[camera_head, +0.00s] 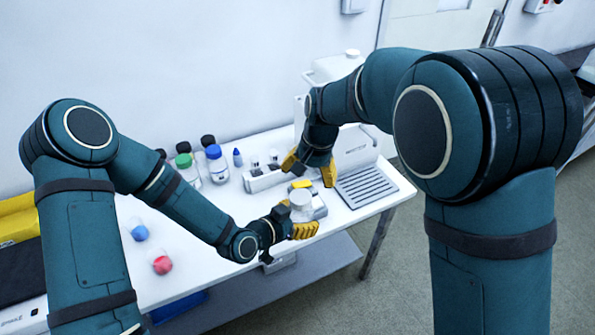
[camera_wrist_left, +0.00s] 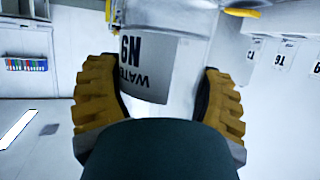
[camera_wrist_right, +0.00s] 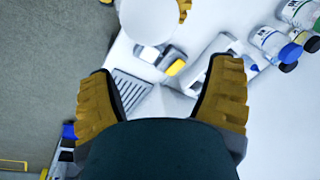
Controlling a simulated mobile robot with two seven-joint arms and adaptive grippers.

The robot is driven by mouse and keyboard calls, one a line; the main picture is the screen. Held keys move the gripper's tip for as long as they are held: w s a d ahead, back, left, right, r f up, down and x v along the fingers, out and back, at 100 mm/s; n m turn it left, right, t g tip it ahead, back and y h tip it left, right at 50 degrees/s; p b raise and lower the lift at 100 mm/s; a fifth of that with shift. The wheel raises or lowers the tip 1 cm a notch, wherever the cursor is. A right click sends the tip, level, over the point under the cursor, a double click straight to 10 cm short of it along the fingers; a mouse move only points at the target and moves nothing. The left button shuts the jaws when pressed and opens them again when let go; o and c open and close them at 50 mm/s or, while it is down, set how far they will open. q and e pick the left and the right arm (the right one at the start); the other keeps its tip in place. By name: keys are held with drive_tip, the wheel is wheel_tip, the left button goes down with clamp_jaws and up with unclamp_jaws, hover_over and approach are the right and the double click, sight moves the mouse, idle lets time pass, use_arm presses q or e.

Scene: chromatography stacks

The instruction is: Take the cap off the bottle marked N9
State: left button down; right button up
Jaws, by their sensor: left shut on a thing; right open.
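The bottle marked N9 (camera_wrist_left: 148,62) is in my left gripper (camera_wrist_left: 160,95), with a finger on each side. Its label reads N9 and WATER, upside down in the left wrist view. In the head view my left gripper (camera_head: 297,218) holds this pale bottle (camera_head: 301,213) near the table's front edge. Its white round cap (camera_head: 300,197) is on top, and it also shows in the right wrist view (camera_wrist_right: 148,22). My right gripper (camera_head: 309,170) is open and empty, above and behind the bottle, apart from the cap. Its spread fingers show in the right wrist view (camera_wrist_right: 164,90).
Bottles with blue (camera_head: 217,166), green (camera_head: 187,171) and black caps stand at the back left. A small rack (camera_head: 264,180) and a device with a slotted grey top (camera_head: 365,188) are close to my grippers.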

sight(296, 195)
drive_tip(key=shift+g+h, duration=0.5)
drive_tip(key=shift+h, duration=0.3)
drive_tip(key=s+a+r, duration=0.1)
drive_tip(key=r, duration=0.1)
drive_tip(key=s+a+r, duration=0.1)
drive_tip(key=s, duration=0.1)
drive_tip(key=shift+s+r, duration=0.3)
drive_tip(key=shift+r, duration=0.05)
drive_tip(key=shift+s+f, duration=0.1)
drive_tip(key=shift+f, duration=3.85)
drive_tip(key=shift+a, duration=0.1)
drive_tip(key=c, duration=1.3)
drive_tip(key=shift+o, duration=0.2)
drive_tip(key=n, duration=0.2)
drive_tip(key=shift+a+n, duration=0.1)
drive_tip(key=shift+n, duration=0.2)
drive_tip(key=shift+r, duration=0.15)
